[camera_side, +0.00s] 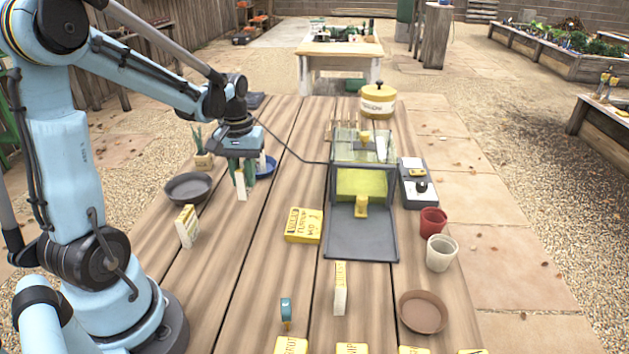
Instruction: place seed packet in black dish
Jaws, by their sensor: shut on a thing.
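My gripper (241,176) points down above the left part of the wooden table. It is shut on a slim pale seed packet (241,188), which hangs upright below the fingers with its narrow edge facing the camera. The black dish (174,197) is round, shallow and looks empty. It lies on the table to the left of the held packet, apart from it. I cannot tell exactly how high the packet is above the table.
Other packets stand upright at the left (187,228) and front (340,290). A blue dish (271,163) and small potted plant (203,160) are behind my gripper.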

